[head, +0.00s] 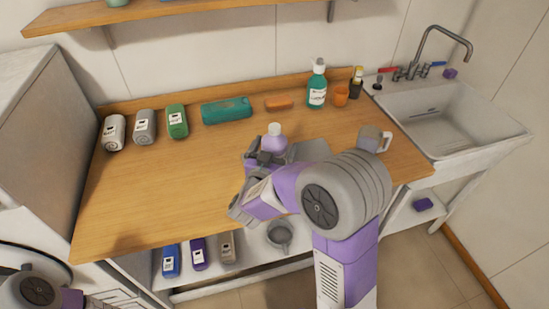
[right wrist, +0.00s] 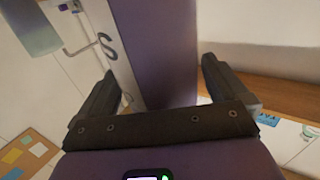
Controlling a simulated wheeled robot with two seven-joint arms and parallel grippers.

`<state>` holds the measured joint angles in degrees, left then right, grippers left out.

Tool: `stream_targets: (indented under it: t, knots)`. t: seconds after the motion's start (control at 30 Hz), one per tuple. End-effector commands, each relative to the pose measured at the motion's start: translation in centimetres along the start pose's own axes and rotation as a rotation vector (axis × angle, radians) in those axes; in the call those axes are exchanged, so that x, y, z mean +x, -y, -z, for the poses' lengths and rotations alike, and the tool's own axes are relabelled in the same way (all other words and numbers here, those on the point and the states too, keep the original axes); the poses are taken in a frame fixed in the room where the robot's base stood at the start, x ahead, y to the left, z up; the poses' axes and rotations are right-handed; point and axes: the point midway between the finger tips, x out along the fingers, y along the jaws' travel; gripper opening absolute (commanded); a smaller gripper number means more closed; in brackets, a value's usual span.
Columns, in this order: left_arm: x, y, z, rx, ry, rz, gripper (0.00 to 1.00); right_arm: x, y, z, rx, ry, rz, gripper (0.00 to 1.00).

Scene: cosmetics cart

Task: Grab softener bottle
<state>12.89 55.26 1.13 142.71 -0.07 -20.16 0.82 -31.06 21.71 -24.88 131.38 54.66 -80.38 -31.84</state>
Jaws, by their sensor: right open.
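The softener bottle (head: 274,140) is purple with a pale cap and stands on the wooden counter; its lower part is hidden behind my right gripper in the head view. My right gripper (head: 264,158) is at the bottle's near side. In the right wrist view, the purple bottle (right wrist: 155,50) with a white label rises between the two dark fingers of my open right gripper (right wrist: 160,88). Gaps show between the bottle and the fingers. Only part of my left arm shows at the lower left of the head view; its gripper is out of view.
A green pump bottle (head: 317,85), an orange cup (head: 340,96) and a grey mug (head: 370,138) stand behind and right. A teal pack (head: 226,110) and rolled towels (head: 177,121) line the back. The counter's left front (head: 150,200) is clear. A sink (head: 445,120) is right.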

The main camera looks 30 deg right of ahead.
Motion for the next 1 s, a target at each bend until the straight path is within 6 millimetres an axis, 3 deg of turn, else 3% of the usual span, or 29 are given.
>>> stream_targets:
  t: [0.07,0.5,0.77,1.0]
  knots:
    - [0.0,0.0,0.0,0.000,0.000,0.000,0.62,0.0,0.0,0.0,0.000,0.000,0.000,0.94]
    - [0.0,0.0,0.0,0.000,0.000,0.000,0.62,-0.1,0.0,0.1,0.001,-0.002,0.000,0.29]
    - [-0.5,-0.2,0.0,0.000,0.000,0.000,0.62,-0.1,0.0,1.1,0.004,-0.002,0.000,0.29]
    - [-2.5,-1.0,-0.1,0.000,0.000,0.000,0.62,0.0,0.0,6.0,0.008,-0.004,0.000,0.29]
